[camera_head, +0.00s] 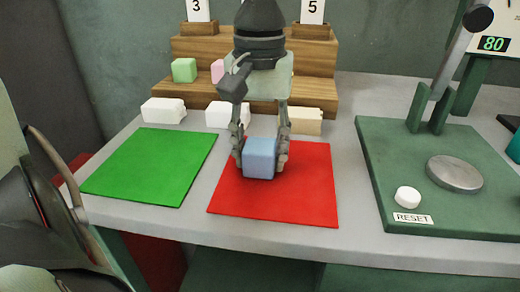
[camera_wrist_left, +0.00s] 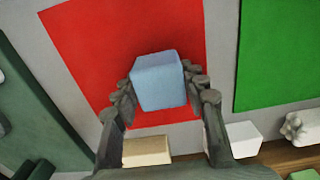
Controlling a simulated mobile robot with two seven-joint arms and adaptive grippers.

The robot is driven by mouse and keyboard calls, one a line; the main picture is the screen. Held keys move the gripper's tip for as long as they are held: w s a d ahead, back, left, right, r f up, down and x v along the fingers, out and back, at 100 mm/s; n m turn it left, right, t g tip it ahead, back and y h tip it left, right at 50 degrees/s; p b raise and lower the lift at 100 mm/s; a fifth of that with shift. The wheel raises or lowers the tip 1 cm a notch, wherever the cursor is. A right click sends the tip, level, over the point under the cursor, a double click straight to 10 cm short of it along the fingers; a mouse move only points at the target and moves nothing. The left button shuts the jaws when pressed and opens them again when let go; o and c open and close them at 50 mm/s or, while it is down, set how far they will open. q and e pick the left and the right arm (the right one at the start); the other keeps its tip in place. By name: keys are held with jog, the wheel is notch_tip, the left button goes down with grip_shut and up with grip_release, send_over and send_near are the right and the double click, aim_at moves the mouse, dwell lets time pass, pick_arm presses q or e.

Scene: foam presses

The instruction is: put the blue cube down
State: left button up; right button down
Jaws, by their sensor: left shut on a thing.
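My left gripper (camera_head: 260,155) is shut on the light blue cube (camera_head: 260,158), with a finger on either side of it. The cube is upright over the upper middle of the red mat (camera_head: 280,200); I cannot tell whether its bottom touches the mat. In the left wrist view the cube (camera_wrist_left: 158,82) sits between the two fingers (camera_wrist_left: 160,90), against the red mat (camera_wrist_left: 100,40). The green mat (camera_head: 150,165) is empty, to the left of the red one. My right gripper is not in view.
White blocks (camera_head: 163,111) and a tan block (camera_head: 307,121) lie behind the mats. Wooden steps (camera_head: 325,90) with a green cube (camera_head: 184,70) and a pink cube (camera_head: 217,71) stand at the back. A green press base (camera_head: 400,165) with a reset button (camera_head: 407,196) is at right.

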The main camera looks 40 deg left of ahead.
aim_at(260, 145)
pick_arm(q)
jog(key=o, duration=0.7)
jog(key=shift+c, duration=0.2)
jog(key=shift+o, duration=1.4)
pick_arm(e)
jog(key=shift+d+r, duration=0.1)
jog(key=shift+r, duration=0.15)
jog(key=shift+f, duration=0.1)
pick_arm(q)
jog(key=shift+r, duration=0.1)
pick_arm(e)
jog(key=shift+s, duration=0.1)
pick_arm(q)
jog(key=shift+r+p, duration=0.15)
jog(key=shift+p, duration=0.15)
notch_tip(260, 145, up, 12)
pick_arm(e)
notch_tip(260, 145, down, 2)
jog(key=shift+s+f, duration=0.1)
